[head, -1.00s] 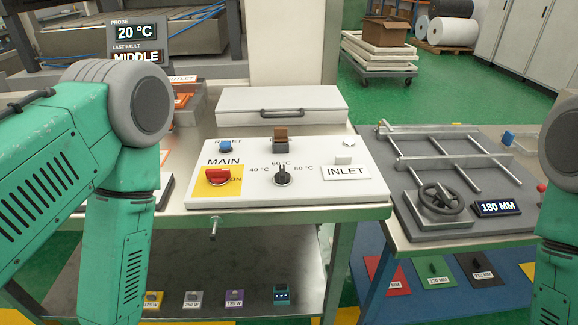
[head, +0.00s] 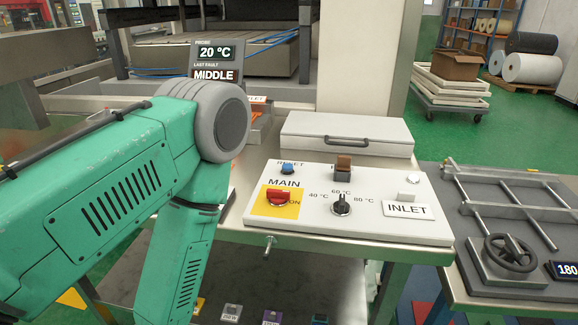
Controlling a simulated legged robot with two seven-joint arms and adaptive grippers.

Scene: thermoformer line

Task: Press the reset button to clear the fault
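The blue reset button (head: 288,168) sits at the back left of the white control panel (head: 360,227), under a partly readable RESET label. On the same panel are a red MAIN rotary switch (head: 278,198) on a yellow plate, a black temperature knob (head: 341,206), a brown rocker switch (head: 343,164) and a white button (head: 413,179) above an INLET label. A display (head: 217,63) behind reads 20 °C and last fault MIDDLE. My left arm crosses the left of the head view, its forearm pointing down left of the panel. Neither gripper shows.
A closed grey case (head: 347,136) with a handle lies behind the panel. To the right, a second bench (head: 480,288) holds a handwheel (head: 510,252), a metal frame and a display reading 180. Small labelled parts lie on the lower shelf. A cart of trays (head: 450,95) stands farther back.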

